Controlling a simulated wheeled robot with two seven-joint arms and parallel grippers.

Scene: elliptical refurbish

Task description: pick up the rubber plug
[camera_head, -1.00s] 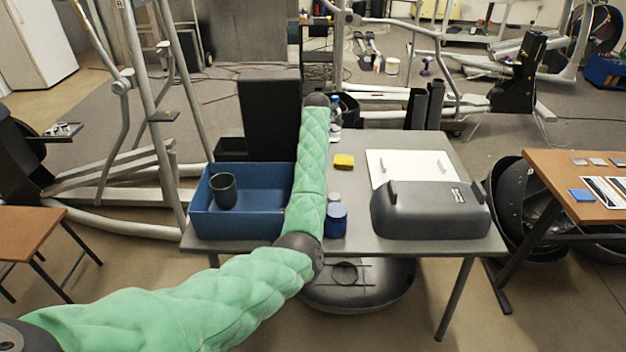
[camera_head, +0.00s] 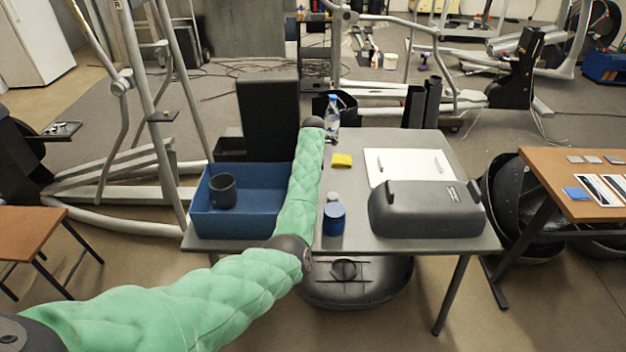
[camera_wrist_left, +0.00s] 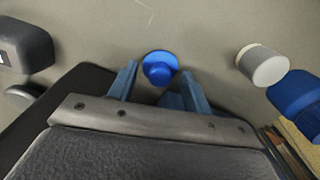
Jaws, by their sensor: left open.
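The rubber plug, which I take to be the blue round piece with a raised knob (camera_wrist_left: 160,68), lies on the grey surface in the left wrist view. My left gripper (camera_wrist_left: 160,88) is open, with one blue finger on each side of the plug's near edge. It is not closed on the plug, and I cannot tell whether a finger touches it. In the head view my green left arm reaches over the grey table (camera_head: 365,222) and hides both plug and gripper. My right gripper is not in view.
A blue bin (camera_head: 250,222) with a dark cup (camera_head: 222,190) stands on the left of the table. A blue jar (camera_head: 334,219) is right of my arm.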

